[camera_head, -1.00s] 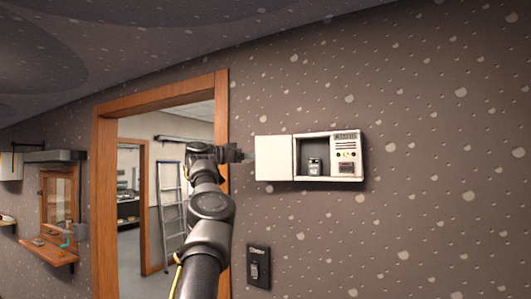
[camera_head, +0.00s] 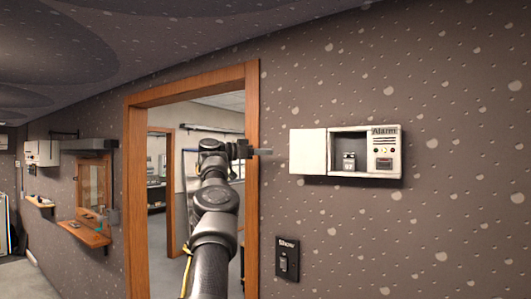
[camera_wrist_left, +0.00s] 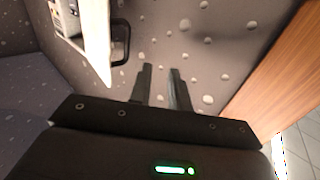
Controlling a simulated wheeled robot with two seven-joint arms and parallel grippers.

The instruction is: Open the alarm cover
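The white alarm box (camera_head: 386,170) is on the wall. Its white alarm cover (camera_head: 308,151) is swung open to the left, showing a recess with a small switch-like device (camera_head: 349,161). In the left wrist view the cover (camera_wrist_left: 97,38) stands out from the wall, with a dark handle (camera_wrist_left: 124,45) on it. My left gripper (camera_head: 268,151) is left of the cover, apart from it. In the left wrist view its fingers (camera_wrist_left: 161,78) have a gap with only wall behind, so it is open and empty. My right gripper is not in view.
A wooden door frame (camera_head: 252,110) stands just left of the cover, behind my left arm. A dark switch plate (camera_head: 287,259) is on the wall below the box. The wall right of the box is clear. A wooden shelf (camera_head: 85,232) is farther left.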

